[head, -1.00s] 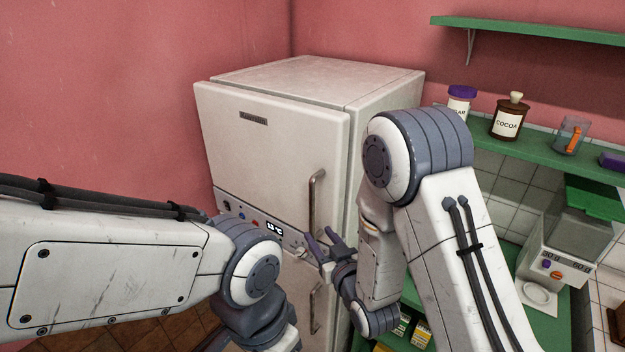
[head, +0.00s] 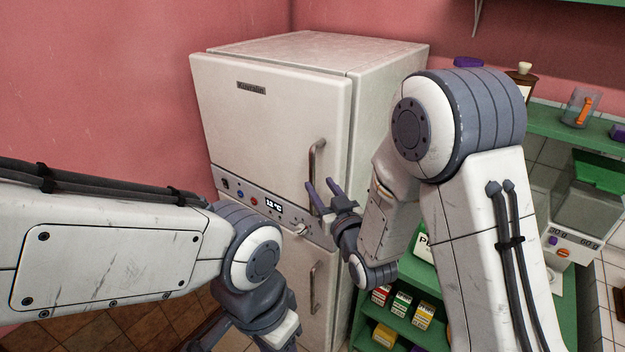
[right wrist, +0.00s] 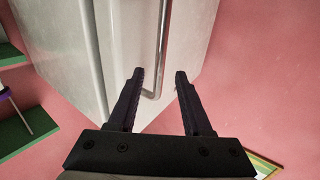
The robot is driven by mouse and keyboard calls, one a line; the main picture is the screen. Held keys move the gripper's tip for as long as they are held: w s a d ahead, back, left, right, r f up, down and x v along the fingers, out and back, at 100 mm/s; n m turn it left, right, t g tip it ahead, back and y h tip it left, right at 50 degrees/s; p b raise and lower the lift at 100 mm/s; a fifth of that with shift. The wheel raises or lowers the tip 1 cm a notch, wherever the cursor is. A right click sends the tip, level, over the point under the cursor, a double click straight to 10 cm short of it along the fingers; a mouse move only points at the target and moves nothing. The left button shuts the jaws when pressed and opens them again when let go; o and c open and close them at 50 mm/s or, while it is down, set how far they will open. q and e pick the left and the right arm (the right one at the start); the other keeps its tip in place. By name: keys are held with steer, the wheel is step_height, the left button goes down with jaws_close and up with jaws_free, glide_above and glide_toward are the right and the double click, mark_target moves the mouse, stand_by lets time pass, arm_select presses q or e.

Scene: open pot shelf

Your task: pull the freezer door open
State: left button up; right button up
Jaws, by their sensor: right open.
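A white two-door fridge (head: 262,115) stands in the corner, with a large upper door and a lower door (head: 291,275), both shut. I cannot tell which one is the freezer. The upper door has a vertical metal handle (head: 319,150) near its right edge; the lower door has a similar handle (head: 314,288). My right gripper (head: 322,185) is open and empty at the lower end of the upper handle. In the right wrist view, that handle (right wrist: 162,40) runs down between the fingertips (right wrist: 159,73), apart from both.
A control panel (head: 252,202) with a lit display and knobs lies between the doors. To the right, green shelves (head: 560,125) hold a jar and a jug, with a scale (head: 577,235) lower down. Small boxes (head: 402,303) stand beside the fridge.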

mark_target(313, 174)
steer(key=p+x, duration=0.1)
steer(key=x, duration=0.1)
steer(key=p+x, duration=0.1)
steer(key=x, duration=0.2)
steer(key=shift+w+r, duration=0.1)
steer(key=shift+r, duration=0.15)
arm_select(q)
steer(key=shift+r+p, duration=0.35)
steer(key=shift+r, duration=1.5)
arm_select(e)
steer(key=shift+w+a+f, duration=0.15)
steer(key=shift+w+a, duration=0.1)
steer(key=shift+w, duration=0.3)
jaws_close()
